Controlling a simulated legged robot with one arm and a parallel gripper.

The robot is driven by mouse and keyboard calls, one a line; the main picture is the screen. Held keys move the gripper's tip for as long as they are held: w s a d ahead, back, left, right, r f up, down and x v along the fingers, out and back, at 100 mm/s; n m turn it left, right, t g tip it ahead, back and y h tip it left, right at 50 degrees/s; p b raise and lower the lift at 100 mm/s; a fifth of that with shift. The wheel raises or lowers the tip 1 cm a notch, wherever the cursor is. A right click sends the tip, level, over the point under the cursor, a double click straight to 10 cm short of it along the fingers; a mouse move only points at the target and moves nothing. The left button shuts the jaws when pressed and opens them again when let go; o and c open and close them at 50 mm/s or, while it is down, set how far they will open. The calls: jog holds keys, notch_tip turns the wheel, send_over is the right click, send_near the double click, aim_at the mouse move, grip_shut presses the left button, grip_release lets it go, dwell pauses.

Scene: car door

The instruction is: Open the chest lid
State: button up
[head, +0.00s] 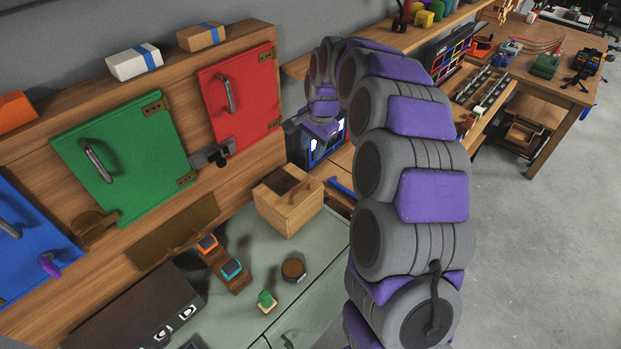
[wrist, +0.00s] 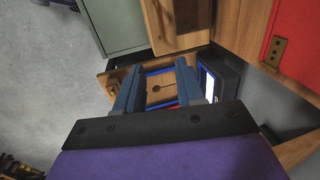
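My gripper (wrist: 158,88) shows in the wrist view with its two grey-blue fingers spread apart and nothing visibly held. In the head view the arm curls over to the back; its fingertips are hard to make out there. A dark box with two silver latches (head: 140,312) lies at the lower left of the head view, its top closed. A small wooden box (head: 290,212) with a dark opening and a handle on top stands on the green-grey counter. I cannot tell for sure which of these is the chest. My gripper is beyond the wooden box, apart from both.
Green (head: 125,160), red (head: 240,100) and blue (head: 32,245) doors are on the wooden panel at left. A black device with a lit screen (head: 322,143) stands near my gripper. Small blocks and a round brown thing (head: 293,270) are on the counter. Open floor lies at right.

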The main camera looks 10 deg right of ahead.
jog(key=b, duration=0.2)
send_near(301, 187)
jog(key=f, duration=0.4)
jog(key=w+f, duration=0.1)
jog(key=f, duration=0.2)
jog(key=shift+a, duration=0.4)
jog(key=shift+w+a+f, duration=0.1)
jog(key=shift+a+f, duration=0.15)
jog(key=shift+f, duration=0.15)
jog(key=shift+d, duration=0.1)
jog(key=shift+d, duration=0.15)
jog(key=shift+c, duration=0.5)
grip_shut()
